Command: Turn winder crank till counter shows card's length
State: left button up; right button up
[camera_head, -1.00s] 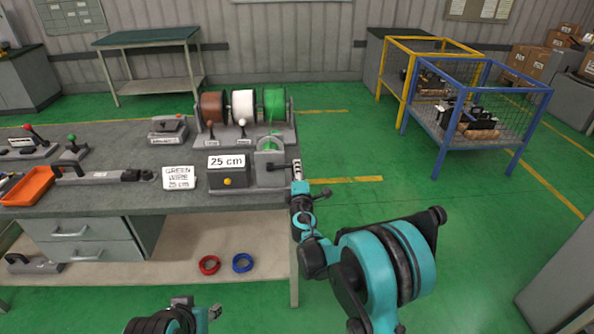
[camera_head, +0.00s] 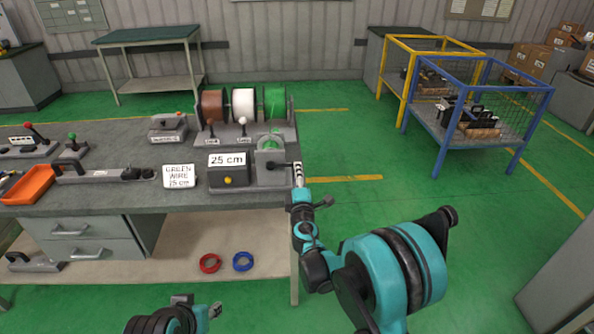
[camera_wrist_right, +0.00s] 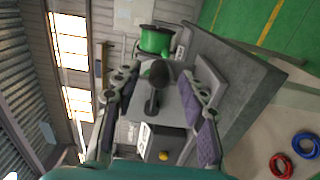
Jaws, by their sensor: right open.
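The winder (camera_head: 270,158) stands at the right end of the workbench with green wire on its wheel. Its dark crank (camera_head: 284,165) sticks out to the right. The grey counter box (camera_head: 229,178) beside it has a yellow button and reads "25 cm". The white card (camera_head: 179,177) reads "GREEN WIRE 25 cm". My right gripper (camera_head: 298,173) is open at the crank's outer end. In the right wrist view the crank's dark knob (camera_wrist_right: 158,74) shows between the spread fingers; contact cannot be told. My left gripper (camera_head: 211,311) is low at the bottom edge, its opening unclear.
Brown, white and green spools (camera_head: 243,103) stand in a rack behind the winder. An orange tray (camera_head: 28,185) and lever tools sit at the left of the bench. Red (camera_head: 209,263) and blue wire coils lie on the lower shelf. The floor right of the bench is clear up to the cages.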

jog(key=s, duration=0.8)
jog(key=shift+s, duration=0.2)
jog(key=s+d+r+m+g+h, duration=0.3)
jog(key=s+d+m+g+h, duration=0.15)
jog(key=s+d+m, duration=0.8)
jog(key=s+f+m+g+y, duration=0.2)
jog(key=s+f+g, duration=0.1)
jog(key=s, duration=0.6)
jog(key=s+f+m+g+y, duration=0.2)
jog(key=s+f+m+g, duration=0.1)
jog(key=s, duration=0.7)
jog(key=shift+a+f, duration=0.35)
jog(key=shift+f, duration=0.15)
jog(key=shift+w+y, duration=0.1)
jog(key=shift+y, duration=0.15)
